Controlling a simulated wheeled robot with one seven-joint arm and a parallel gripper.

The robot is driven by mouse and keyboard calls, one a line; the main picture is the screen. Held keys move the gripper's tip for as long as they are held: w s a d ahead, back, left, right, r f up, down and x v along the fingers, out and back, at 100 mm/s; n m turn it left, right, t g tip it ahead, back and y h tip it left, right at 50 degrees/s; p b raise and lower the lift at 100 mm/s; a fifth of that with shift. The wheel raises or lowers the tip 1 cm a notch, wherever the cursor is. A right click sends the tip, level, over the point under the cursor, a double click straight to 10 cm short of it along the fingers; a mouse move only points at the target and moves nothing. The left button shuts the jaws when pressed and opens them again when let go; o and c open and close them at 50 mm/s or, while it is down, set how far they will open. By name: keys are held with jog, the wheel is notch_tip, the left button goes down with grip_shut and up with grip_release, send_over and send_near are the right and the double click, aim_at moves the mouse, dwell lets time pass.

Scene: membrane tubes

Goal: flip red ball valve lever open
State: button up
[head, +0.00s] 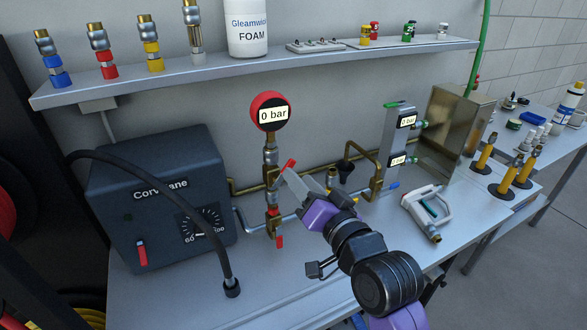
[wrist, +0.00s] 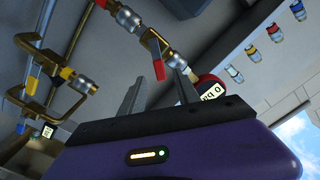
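A red valve lever (head: 288,166) sits on the brass pipe just below the round red gauge (head: 268,111), which reads 0 bar. It slants up and to the right. In the wrist view the lever (wrist: 158,61) shows in line with the gap between my fingers; I cannot tell whether they touch it. A second red lever (head: 279,241) hangs lower on the same pipe, and a bit of red shows at the top edge of the wrist view. My gripper (head: 307,181), with a purple body, is open beside the upper lever. Its fingers (wrist: 157,88) stand apart, with nothing held between them.
The dark Corvane box (head: 155,195) stands at left, with a black hose (head: 190,190) arching in front. Brass pipes and a grey unit with two displays (head: 397,140) stand at right. A white handled fitting (head: 424,210) lies on the bench. A shelf (head: 250,72) runs above.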

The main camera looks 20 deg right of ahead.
jog(key=shift+w+a+p, duration=0.2)
jog(key=shift+w, duration=0.75)
jog(key=shift+w+a+p, duration=0.15)
jog(key=shift+w, duration=0.8)
grip_shut()
